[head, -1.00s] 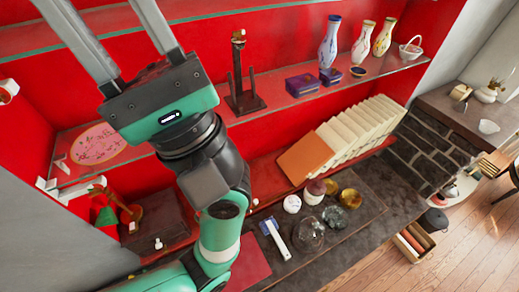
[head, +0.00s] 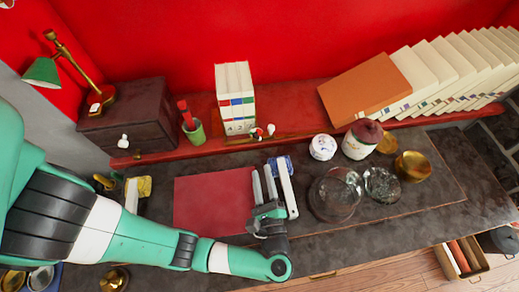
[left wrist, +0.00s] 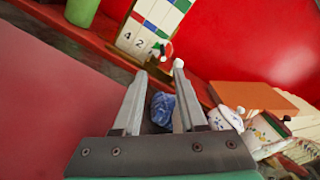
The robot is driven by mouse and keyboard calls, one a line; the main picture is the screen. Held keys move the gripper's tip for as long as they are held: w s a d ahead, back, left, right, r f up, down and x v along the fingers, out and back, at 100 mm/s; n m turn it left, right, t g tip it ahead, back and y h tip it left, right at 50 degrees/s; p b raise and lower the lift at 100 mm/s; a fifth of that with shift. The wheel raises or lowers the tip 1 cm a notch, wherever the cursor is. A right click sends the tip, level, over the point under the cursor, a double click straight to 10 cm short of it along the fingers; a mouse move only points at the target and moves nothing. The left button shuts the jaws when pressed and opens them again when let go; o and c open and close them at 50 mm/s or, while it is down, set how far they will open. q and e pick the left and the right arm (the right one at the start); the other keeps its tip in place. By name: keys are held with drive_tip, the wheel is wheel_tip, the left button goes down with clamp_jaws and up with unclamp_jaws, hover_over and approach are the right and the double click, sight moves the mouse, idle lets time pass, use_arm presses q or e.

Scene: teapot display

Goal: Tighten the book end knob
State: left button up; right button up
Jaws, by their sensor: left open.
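The book end with white books (head: 236,92) stands on the red shelf against the red wall in the head view. At its lower right is a brass part with small red and white knob-like pieces (head: 270,129); which one is the book end knob is hard to tell. My left gripper (head: 263,172) is open and empty below these pieces in the picture, apart from them. In the left wrist view my left gripper (left wrist: 160,70) has its two fingers apart, with the red piece (left wrist: 168,50) just beyond the tips. My right gripper is not in view.
A blue-and-white brush-like tool (head: 287,188) lies close right of my left gripper. A red mat (head: 213,203) lies to its left. A white lidded jar (head: 323,147), glass pieces (head: 335,194) and a brass bowl (head: 412,166) stand at right. A green cup (head: 194,133) stands left of the books.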

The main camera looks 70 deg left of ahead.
sight(256, 138)
use_arm(q)
drive_tip(key=shift+w+r, duration=0.15)
drive_tip(key=shift+r, duration=0.05)
drive_tip(key=shift+a, duration=0.3)
drive_tip(key=p+x, duration=0.1)
drive_tip(key=x, duration=1)
drive_tip(key=shift+w, duration=0.1)
drive_tip(key=shift+c, duration=0.2)
clamp_jaws()
